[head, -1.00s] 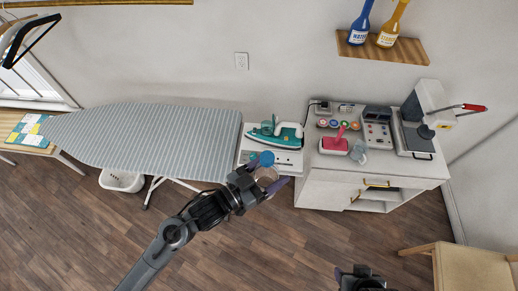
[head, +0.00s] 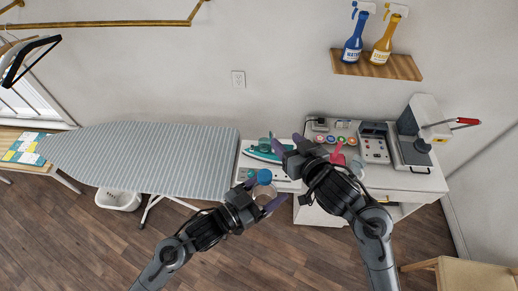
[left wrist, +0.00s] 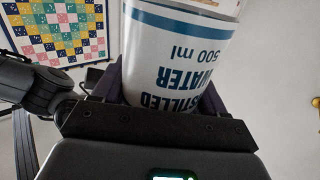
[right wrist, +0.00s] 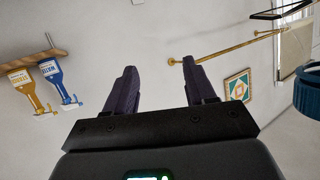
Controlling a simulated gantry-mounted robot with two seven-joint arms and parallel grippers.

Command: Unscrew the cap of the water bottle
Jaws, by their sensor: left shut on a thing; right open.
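The water bottle (head: 263,191) stands in my left gripper (head: 260,190) in the head view, with its blue cap (head: 265,176) on top. In the left wrist view the bottle's white label (left wrist: 185,50) reads "distilled water 500 ml", between the shut fingers. My right gripper (head: 289,146) is open and empty, above and to the right of the cap in the head view. In the right wrist view its fingers (right wrist: 160,75) are apart with only wall between them. A ribbed dark blue cap (right wrist: 307,92) shows at that view's right edge, outside the fingers.
A striped ironing board (head: 150,160) lies to the left. A teal iron (head: 262,153) rests behind the grippers. A white cabinet (head: 412,186) with a device (head: 374,145) and a press (head: 409,150) stands right. Spray bottles (head: 352,45) sit on a wall shelf (head: 400,66).

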